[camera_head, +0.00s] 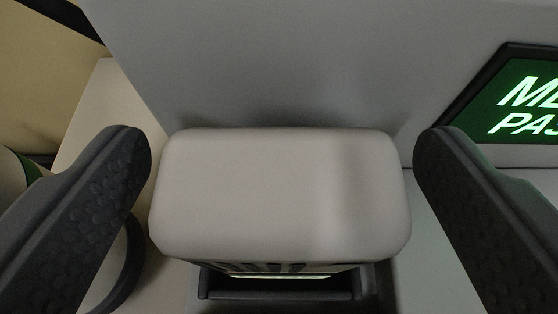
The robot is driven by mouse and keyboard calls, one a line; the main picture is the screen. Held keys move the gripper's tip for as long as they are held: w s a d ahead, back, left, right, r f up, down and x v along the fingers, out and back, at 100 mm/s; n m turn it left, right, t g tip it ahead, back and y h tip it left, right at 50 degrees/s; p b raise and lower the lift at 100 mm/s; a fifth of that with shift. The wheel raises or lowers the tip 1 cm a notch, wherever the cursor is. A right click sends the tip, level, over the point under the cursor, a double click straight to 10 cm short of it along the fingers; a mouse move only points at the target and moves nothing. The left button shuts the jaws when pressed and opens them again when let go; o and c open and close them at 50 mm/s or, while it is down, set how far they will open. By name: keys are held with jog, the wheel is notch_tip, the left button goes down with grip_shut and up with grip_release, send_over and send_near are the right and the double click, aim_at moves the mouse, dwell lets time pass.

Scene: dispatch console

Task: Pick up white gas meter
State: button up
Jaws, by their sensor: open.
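A white, rounded box-shaped thing, which looks like the white gas meter (280,190), fills the middle of the head camera view. Dark markings show along its lower edge, but most of its front is hidden from this angle. My gripper (282,150) is open, with one dark textured finger on each side of the box. The left finger is close to the box's left side, and the right finger is close to its right side. A narrow gap seems to show on each side.
A grey panel (270,60) stands right behind the box. A green lit screen (530,105) with white letters is at the right. A dark frame or slot (280,289) lies below the box. A pale strip (95,110) and a tan surface (45,75) are at the left.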

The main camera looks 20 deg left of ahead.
jog(key=shift+w+a+f, duration=0.1)
jog(key=shift+w+f, duration=0.2)
jog(key=shift+w, duration=0.15)
jog(key=c, duration=1.3)
jog(key=shift+r, duration=0.2)
